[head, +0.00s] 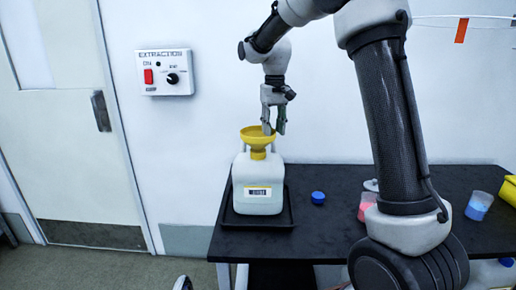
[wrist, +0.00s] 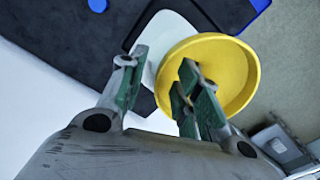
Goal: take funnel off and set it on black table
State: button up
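The jug stands in a black tray (head: 229,216) on the black table (head: 323,228). My gripper (head: 273,130) points down at the funnel's right rim in the head view. In the wrist view my gripper (wrist: 158,80) is open, with its green-padded fingers apart. One finger overlaps the inside of the yellow funnel (wrist: 241,70) and the other is outside its rim. I cannot tell whether either finger touches it.
A blue cap (head: 318,197) lies on the table right of the tray. Beakers with pink (head: 367,205) and blue (head: 478,206) contents stand farther right. A wall control box (head: 164,72) is at upper left. Bare table lies around the blue cap.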

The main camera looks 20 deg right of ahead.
grip_shut()
notch_tip(320, 180, up, 13)
dwell(1.0)
